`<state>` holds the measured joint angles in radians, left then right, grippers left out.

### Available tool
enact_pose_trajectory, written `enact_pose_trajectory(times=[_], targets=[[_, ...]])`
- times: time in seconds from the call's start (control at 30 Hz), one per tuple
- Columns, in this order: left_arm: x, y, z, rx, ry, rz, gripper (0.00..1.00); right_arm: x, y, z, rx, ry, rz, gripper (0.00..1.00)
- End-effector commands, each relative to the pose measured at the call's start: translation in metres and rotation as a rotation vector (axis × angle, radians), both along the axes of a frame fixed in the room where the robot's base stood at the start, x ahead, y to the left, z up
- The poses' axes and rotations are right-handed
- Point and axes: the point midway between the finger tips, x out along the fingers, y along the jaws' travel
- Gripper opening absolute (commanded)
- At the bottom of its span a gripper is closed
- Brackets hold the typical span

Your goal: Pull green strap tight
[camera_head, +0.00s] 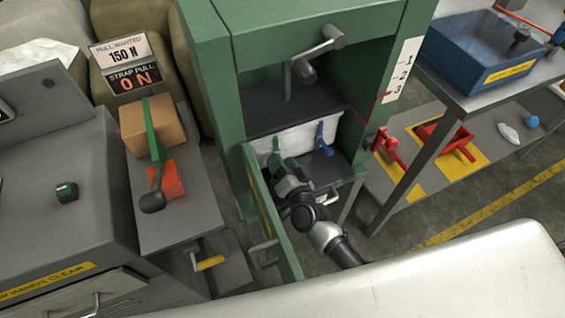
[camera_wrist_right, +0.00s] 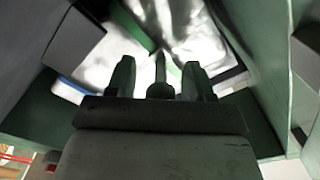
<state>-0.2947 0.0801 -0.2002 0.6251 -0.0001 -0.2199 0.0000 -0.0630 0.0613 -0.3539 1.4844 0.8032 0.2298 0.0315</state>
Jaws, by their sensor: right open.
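A green strap (camera_head: 153,130) runs over a tan box (camera_head: 170,122) on the grey bench at the left. It leads to an orange-red piece (camera_head: 170,180) with a black-knobbed lever (camera_head: 153,202). The display (camera_head: 135,78) behind the box reads strap pull 0 N. My right gripper (camera_head: 287,172) is far to the right of the strap, at the lower bay of the green cabinet. In the right wrist view its open fingers (camera_wrist_right: 160,78) point at shiny white film (camera_wrist_right: 165,25). A dark rod shows between them; whether it touches is unclear. My left gripper is not in view.
The green cabinet (camera_head: 212,100) stands around my right gripper, with its open door (camera_head: 268,215) close to the left of my arm. White film (camera_head: 295,138) and a blue clip (camera_head: 322,138) are in the bay. A blue tray (camera_head: 475,60) sits on the right table.

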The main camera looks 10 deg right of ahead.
Motion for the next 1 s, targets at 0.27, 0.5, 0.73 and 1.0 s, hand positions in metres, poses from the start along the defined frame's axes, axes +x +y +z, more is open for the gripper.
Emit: enact_pose_trajectory(times=[0.27, 0.5, 0.73, 1.0], targets=[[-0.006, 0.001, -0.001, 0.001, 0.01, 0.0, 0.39, 0.0, 0.0, 0.0, 0.0, 0.0, 0.0, 0.25], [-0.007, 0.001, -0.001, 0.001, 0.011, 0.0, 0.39, -0.001, 0.0, 0.0, 0.0, 0.0, 0.0, 0.0], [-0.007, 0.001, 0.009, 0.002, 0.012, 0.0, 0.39, -0.02, -0.004, 0.001, -0.003, 0.004, 0.001, 0.0], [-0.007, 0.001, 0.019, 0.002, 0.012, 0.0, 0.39, -0.054, -0.01, 0.0, -0.002, 0.003, 0.001, 0.0]])
